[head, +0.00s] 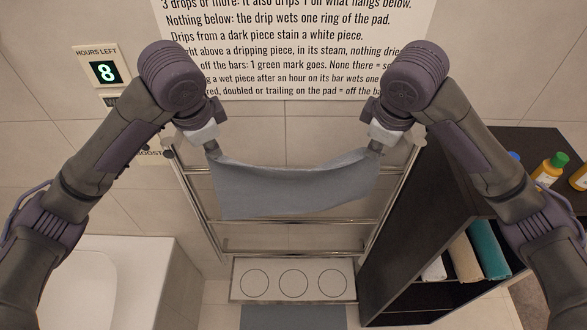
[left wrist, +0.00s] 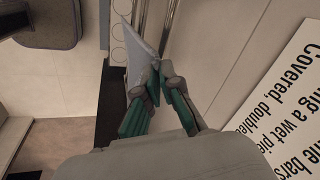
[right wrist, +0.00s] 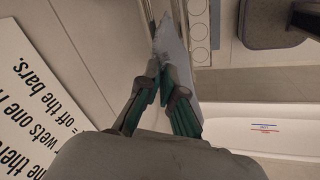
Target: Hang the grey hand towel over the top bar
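The grey hand towel (head: 285,185) is stretched between my two grippers in the head view, sagging in the middle. It hangs in front of the chrome rack, whose middle bar (head: 340,221) and lower bar (head: 290,253) show below. An upper bar (head: 197,170) is mostly hidden behind the towel. My left gripper (head: 212,150) is shut on the towel's left upper corner. My right gripper (head: 376,150) is shut on its right upper corner. The towel also shows at the fingertips in the left wrist view (left wrist: 137,55) and the right wrist view (right wrist: 172,50). I cannot tell whether it touches the bar.
A white pad with three rings (head: 294,283) lies below the rack, with a grey-blue mat (head: 293,317) before it. A dark shelf unit (head: 430,220) stands close on the right, holding rolled towels and bottles. A white fixture (head: 95,285) is at left. A sign (head: 290,45) hangs above.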

